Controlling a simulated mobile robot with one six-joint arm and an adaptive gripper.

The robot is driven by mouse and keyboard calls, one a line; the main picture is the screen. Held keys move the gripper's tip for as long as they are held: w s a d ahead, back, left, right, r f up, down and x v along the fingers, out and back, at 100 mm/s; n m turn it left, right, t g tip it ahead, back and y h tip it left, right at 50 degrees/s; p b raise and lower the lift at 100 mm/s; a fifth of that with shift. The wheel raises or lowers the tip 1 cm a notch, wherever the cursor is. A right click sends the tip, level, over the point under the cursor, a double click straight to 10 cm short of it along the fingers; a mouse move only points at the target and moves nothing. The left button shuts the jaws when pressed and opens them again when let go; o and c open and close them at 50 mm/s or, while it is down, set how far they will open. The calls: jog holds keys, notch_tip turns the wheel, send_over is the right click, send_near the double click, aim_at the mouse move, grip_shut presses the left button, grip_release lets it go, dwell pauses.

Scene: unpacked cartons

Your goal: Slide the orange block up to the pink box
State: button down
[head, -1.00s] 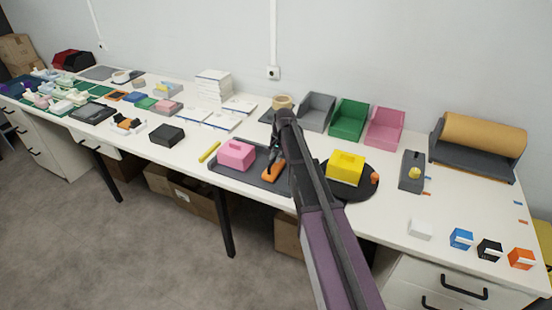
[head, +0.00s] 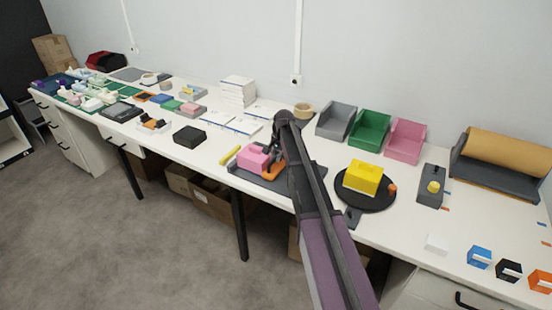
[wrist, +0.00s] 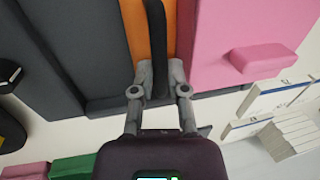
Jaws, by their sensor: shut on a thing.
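The orange block (head: 274,173) lies on the dark tray (head: 290,187), close against the right side of the pink box (head: 251,158). In the wrist view the orange block (wrist: 134,28) has a black handle (wrist: 158,45) standing up from it, and the pink box (wrist: 215,35) is right beside it. My gripper (wrist: 158,76) is shut on the block's black handle. In the head view my arm hides part of the tray and block.
A yellow box (head: 362,177) stands on a round black board (head: 375,201) to the right. A yellow stick (head: 229,155) lies left of the tray. Open grey, green and pink bins (head: 405,141) stand behind. A black box (head: 189,136) sits farther left.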

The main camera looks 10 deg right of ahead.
jog(key=c, duration=0.7)
grip_release()
jog(key=shift+o, duration=0.2)
jog(key=shift+d, duration=0.1)
jog(key=s+a+r+n+p, duration=0.1)
jog(key=s+a+n, duration=0.1)
jog(key=s, duration=0.9)
jog(key=s+a+r+n+g+h+p, duration=0.1)
jog(key=s+n, duration=0.3)
jog(key=s, duration=0.8)
jog(key=s+a+r+n+p, duration=0.2)
jog(key=s+a+n, duration=0.1)
jog(key=s, duration=0.8)
jog(key=shift+s+a+r+g+h+p, duration=0.15)
jog(key=shift+s+a+g+h+p, duration=0.2)
jog(key=shift+a, duration=0.25)
